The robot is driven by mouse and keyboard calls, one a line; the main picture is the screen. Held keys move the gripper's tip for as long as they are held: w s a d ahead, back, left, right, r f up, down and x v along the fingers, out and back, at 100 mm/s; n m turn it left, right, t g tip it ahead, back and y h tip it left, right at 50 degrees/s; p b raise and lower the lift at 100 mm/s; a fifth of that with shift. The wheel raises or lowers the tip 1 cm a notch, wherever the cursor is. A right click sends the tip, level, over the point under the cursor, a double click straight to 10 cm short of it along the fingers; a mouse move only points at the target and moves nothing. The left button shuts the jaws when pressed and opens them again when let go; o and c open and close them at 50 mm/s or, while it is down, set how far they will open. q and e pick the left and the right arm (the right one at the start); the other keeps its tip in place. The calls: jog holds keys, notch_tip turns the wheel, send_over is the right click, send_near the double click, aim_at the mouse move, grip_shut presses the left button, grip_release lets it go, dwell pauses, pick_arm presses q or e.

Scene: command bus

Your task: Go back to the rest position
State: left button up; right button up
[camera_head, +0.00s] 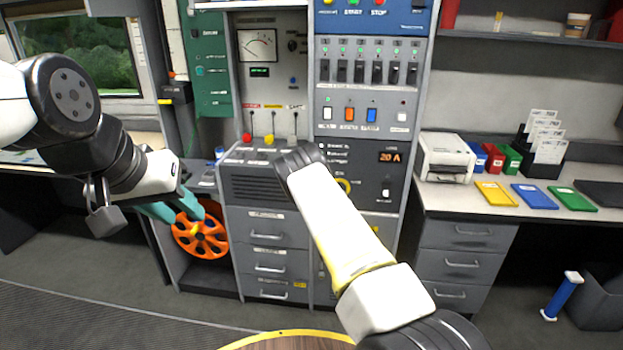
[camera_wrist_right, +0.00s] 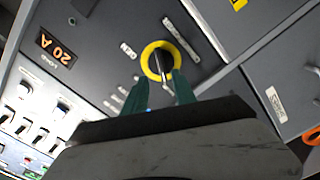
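My left gripper (camera_head: 180,207) hangs at the left in the head view, with its teal fingers apart, in front of the upper part of an orange wheel (camera_head: 187,243). I cannot tell whether they touch. My right arm crosses the middle of the head view and hides its gripper. In the right wrist view, my right gripper (camera_wrist_right: 160,84) has its two teal fingers apart, with nothing clearly held between them. Its tips point at a black rotary switch with a yellow ring (camera_wrist_right: 158,62) on the grey panel. The ring also shows beside my right arm in the head view (camera_head: 344,186).
The control cabinet (camera_head: 265,228) with drawers stands close in front. A desk (camera_head: 455,205) at the right carries a printer (camera_head: 446,157) and colored folders (camera_head: 534,196). A blue spool (camera_head: 562,296) and a dark bin (camera_head: 598,300) stand on the floor at the right.

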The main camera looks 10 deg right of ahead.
notch_tip(320, 180, up, 8)
jog(key=d+m+g, duration=0.1)
jog(key=m+g, duration=0.1)
jog(key=m, duration=0.2)
jog(key=s+a+r+m+g+y, duration=0.25)
jog(key=s+r, duration=0.35)
jog(key=r, duration=0.4)
jog(key=s+a+r+m+g+y, duration=0.25)
jog(key=s+r, duration=0.35)
jog(key=r, duration=0.3)
jog(key=s+a+r+n+g+y, duration=0.15)
jog(key=s+r, duration=0.25)
jog(key=s, duration=0.4)
jog(key=s+a+r+m+y, duration=0.1)
jog(key=s+a+r, duration=0.2)
jog(key=s, duration=0.5)
jog(key=s+g, duration=0.2)
jog(key=s, duration=1.7)
jog(key=shift+s+a+r, duration=0.15)
jog(key=shift+a+r, duration=0.05)
jog(key=shift+a, duration=0.05)
jog(key=shift+n, duration=0.25)
